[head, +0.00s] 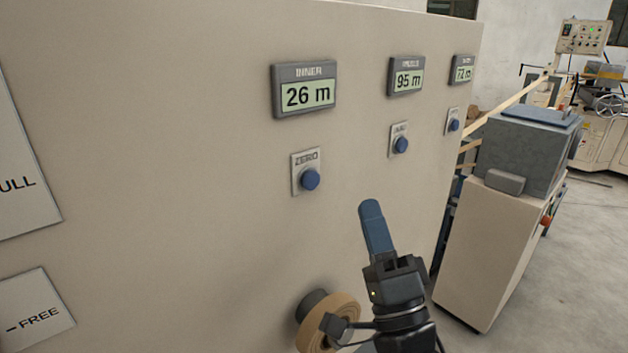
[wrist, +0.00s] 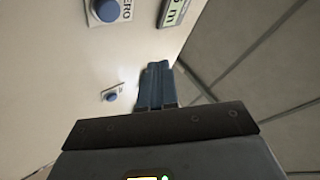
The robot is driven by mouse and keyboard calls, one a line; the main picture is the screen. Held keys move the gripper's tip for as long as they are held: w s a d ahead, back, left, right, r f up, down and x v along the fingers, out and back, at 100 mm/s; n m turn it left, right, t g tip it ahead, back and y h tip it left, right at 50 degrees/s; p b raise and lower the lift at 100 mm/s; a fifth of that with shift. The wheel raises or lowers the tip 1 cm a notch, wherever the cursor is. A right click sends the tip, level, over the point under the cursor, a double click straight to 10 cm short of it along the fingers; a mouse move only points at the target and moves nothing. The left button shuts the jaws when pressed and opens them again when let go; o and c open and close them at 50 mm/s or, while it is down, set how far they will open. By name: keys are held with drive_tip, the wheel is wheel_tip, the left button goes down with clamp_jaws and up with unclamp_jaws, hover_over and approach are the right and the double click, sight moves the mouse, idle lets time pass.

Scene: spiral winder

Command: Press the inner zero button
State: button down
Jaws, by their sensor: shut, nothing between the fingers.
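The inner zero button (head: 310,179) is a round blue button on a small plate marked ZERO, below the INNER display (head: 305,89) that reads 26 m. In the wrist view a blue button (wrist: 106,10) on a plate whose lettering ends in "RO" shows at the top left. My gripper (head: 370,206) is shut and empty, its blue fingers pointing up, below and to the right of the inner button in the head view. The fingers also show in the wrist view (wrist: 156,68). They appear apart from the button.
Two more displays, reading 95 m (head: 407,80) and 72 m (head: 463,74), sit to the right, each above its own blue button (head: 401,145) (head: 454,125). A tan roll (head: 328,322) sticks out from the panel beside my wrist. A grey box (head: 522,150) on a beige cabinet stands at right.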

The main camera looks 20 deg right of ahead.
sight(311, 181)
drive_tip(key=w+a, duration=0.2)
drive_tip(key=w, duration=0.5)
drive_tip(key=shift+w+a, duration=0.3)
drive_tip(key=shift+w, duration=0.1)
drive_tip(key=shift+w, duration=0.1)
idle(1.7)
drive_tip(key=shift+w+a+b, duration=0.1)
drive_tip(key=shift+w+b, duration=0.2)
drive_tip(key=shift+b, duration=0.05)
drive_tip(key=shift+w+a, duration=0.15)
drive_tip(key=shift+w, duration=0.25)
idle(0.7)
drive_tip(key=shift+s, duration=0.15)
drive_tip(key=shift+s+d+b, duration=0.25)
drive_tip(key=shift+s+b, duration=0.2)
drive_tip(key=shift+s, duration=0.25)
